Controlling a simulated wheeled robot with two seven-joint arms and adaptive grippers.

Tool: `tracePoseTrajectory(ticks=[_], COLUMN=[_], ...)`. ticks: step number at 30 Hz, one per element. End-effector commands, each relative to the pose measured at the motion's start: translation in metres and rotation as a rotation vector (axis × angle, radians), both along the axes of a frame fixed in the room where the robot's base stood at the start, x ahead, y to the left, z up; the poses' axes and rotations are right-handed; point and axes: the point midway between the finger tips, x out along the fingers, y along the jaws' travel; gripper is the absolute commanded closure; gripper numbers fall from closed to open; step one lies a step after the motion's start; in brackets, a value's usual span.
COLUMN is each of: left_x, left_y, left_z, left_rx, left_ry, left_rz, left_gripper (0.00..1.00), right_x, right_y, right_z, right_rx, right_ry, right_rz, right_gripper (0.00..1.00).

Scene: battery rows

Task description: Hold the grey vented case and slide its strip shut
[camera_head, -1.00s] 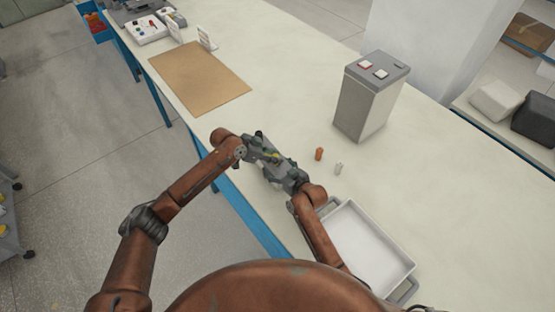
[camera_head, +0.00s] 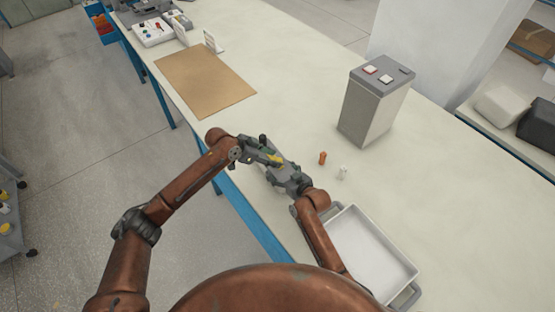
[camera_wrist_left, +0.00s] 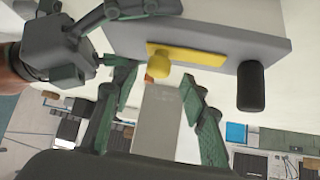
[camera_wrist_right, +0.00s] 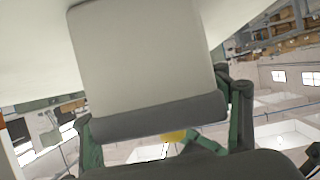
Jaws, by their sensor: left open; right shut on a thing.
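The grey case (camera_wrist_left: 215,35) shows in the left wrist view with a yellow strip (camera_wrist_left: 205,57) along its face. A round yellow knob (camera_wrist_left: 158,65) stands out from the strip. A black peg (camera_wrist_left: 250,88) sticks out to its right. My left gripper (camera_wrist_left: 160,84) is open, its green fingertips either side of the knob, with gaps showing. My right gripper (camera_wrist_right: 165,135) is shut on the case, which fills much of the right wrist view (camera_wrist_right: 150,65). In the head view both grippers meet at the case over the table's near edge, and they hide most of it. Vents cannot be made out.
An orange cylinder (camera_head: 322,158) and a white one (camera_head: 342,172) stand on the table right of the case. A tall grey box (camera_head: 372,108) stands behind them. A white tray (camera_head: 408,268) lies beside my right arm. A brown mat (camera_head: 205,82) lies at left.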

Motion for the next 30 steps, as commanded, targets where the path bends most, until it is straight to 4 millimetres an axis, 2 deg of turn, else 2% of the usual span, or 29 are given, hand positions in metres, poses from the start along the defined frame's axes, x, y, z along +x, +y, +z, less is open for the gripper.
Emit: tracePoseTrajectory(ticks=[1, 6, 12, 18, 27, 28, 30], left_x=[-0.002, -0.011, -0.019, -0.022, -0.021, -0.021, -0.021], left_y=[0.01, 0.033, 0.051, 0.057, 0.057, 0.057, 0.057], left_z=[0.009, 0.034, 0.054, 0.06, 0.061, 0.061, 0.061], left_rx=[0.001, 0.001, 0.001, 0.0, 0.0, 0.0, 0.0], left_ry=[-0.003, -0.003, -0.002, 0.001, 0.0, 0.0, 0.0], left_rz=[0.001, 0.001, 0.001, -0.001, 0.0, 0.0, 0.0], left_gripper=[0.6, 0.6, 0.6, 0.6, 0.6, 0.6, 0.6], right_x=[-0.001, -0.001, -0.001, -0.001, -0.001, -0.001, -0.001], right_y=[0.0, 0.0, 0.0, 0.0, 0.0, 0.0, 0.0], right_z=[-0.002, -0.002, -0.002, -0.003, -0.003, -0.003, -0.003], right_rx=[-0.001, -0.001, -0.001, -0.001, -0.001, -0.001, -0.001], right_ry=[0.004, 0.004, 0.004, 0.004, 0.004, 0.004, 0.004], right_rz=[0.001, 0.001, 0.001, 0.001, 0.001, 0.001, 0.001], right_gripper=[0.68, 0.68, 0.68, 0.68, 0.68, 0.31, 0.26])
